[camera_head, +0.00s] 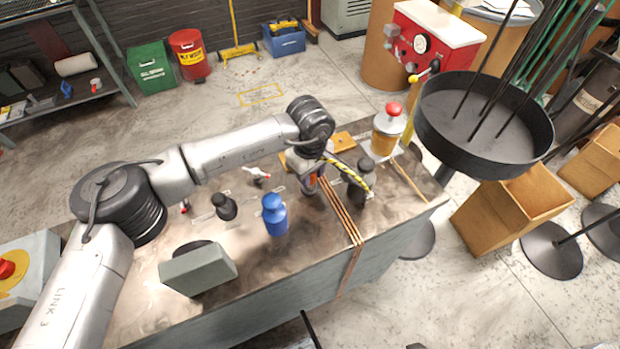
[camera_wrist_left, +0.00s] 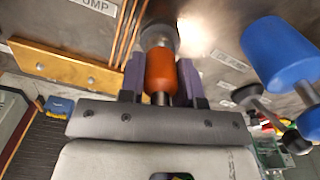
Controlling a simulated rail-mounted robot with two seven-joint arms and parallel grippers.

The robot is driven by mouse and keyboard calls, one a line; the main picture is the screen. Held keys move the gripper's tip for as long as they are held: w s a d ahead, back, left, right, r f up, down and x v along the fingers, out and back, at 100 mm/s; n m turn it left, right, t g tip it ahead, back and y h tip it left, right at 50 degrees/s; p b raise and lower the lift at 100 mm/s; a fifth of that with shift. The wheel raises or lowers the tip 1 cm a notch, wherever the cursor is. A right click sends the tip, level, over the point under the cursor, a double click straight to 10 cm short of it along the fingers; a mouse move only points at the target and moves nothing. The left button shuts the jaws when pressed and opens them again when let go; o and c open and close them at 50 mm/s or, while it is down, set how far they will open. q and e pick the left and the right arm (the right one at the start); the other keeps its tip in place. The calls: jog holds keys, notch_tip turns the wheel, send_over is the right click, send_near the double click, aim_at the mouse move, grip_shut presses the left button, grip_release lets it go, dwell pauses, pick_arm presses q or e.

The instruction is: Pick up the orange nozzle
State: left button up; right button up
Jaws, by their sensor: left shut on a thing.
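The orange nozzle (camera_wrist_left: 160,72) is between the two purple fingers of my left gripper (camera_wrist_left: 160,82) in the left wrist view. The fingers touch it on both sides, so the gripper is shut on it. A grey metal part shows beyond the nozzle's far end; I cannot tell whether they are joined. In the head view my left gripper (camera_head: 312,183) is low over the workbench, beside the copper rods. Only a little orange of the nozzle shows there, the rest hidden by the wrist. My right gripper is not in view.
Copper rods (camera_head: 346,220) cross the bench (camera_head: 300,265). A grey block (camera_head: 198,268) sits at the front left. A black basin (camera_head: 484,150) with rods stands at the right.

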pick_arm(q)
jog(key=shift+r, duration=0.1)
grip_shut()
jog(key=shift+r, duration=0.25)
notch_tip(320, 180, up, 10)
jog(key=p, duration=0.3)
jog(key=shift+r, duration=0.25)
jog(key=shift+r+p, duration=0.65)
jog(key=shift+r, duration=0.15)
jog(key=shift+r, duration=0.1)
